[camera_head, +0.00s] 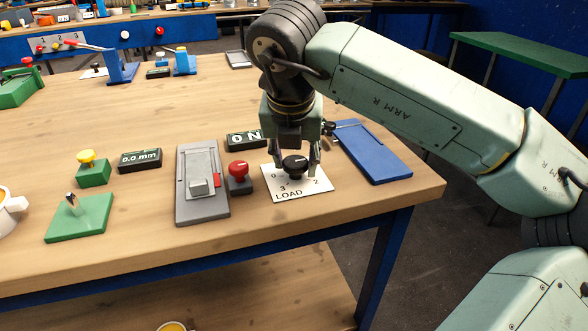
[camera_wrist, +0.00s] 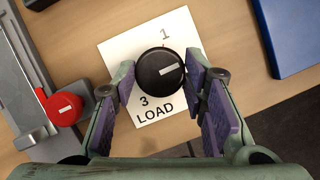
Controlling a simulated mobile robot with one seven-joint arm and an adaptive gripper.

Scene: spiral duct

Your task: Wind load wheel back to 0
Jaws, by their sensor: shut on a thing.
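The load wheel is a round black knob with a white pointer line (camera_head: 294,162), set on a white plate marked LOAD (camera_head: 291,194). In the head view 0, 3 and 2 show on the plate. In the wrist view the knob (camera_wrist: 160,71) sits between my fingertips, and its line points right and slightly up. There 1 and 3 show; 0 and 2 are hidden by the fingers. My gripper (camera_head: 295,169) points down from above, shut on the knob from both sides. A black display (camera_head: 243,140) behind it shows "0 N", partly hidden by my gripper.
A red button (camera_head: 238,171) and a grey slide fixture (camera_head: 203,195) stand close on the left. A blue plate fixture (camera_head: 372,152) lies close on the right. Further left are a 0.0 mm display (camera_head: 140,160) and a yellow button (camera_head: 87,158). The table's front edge is near.

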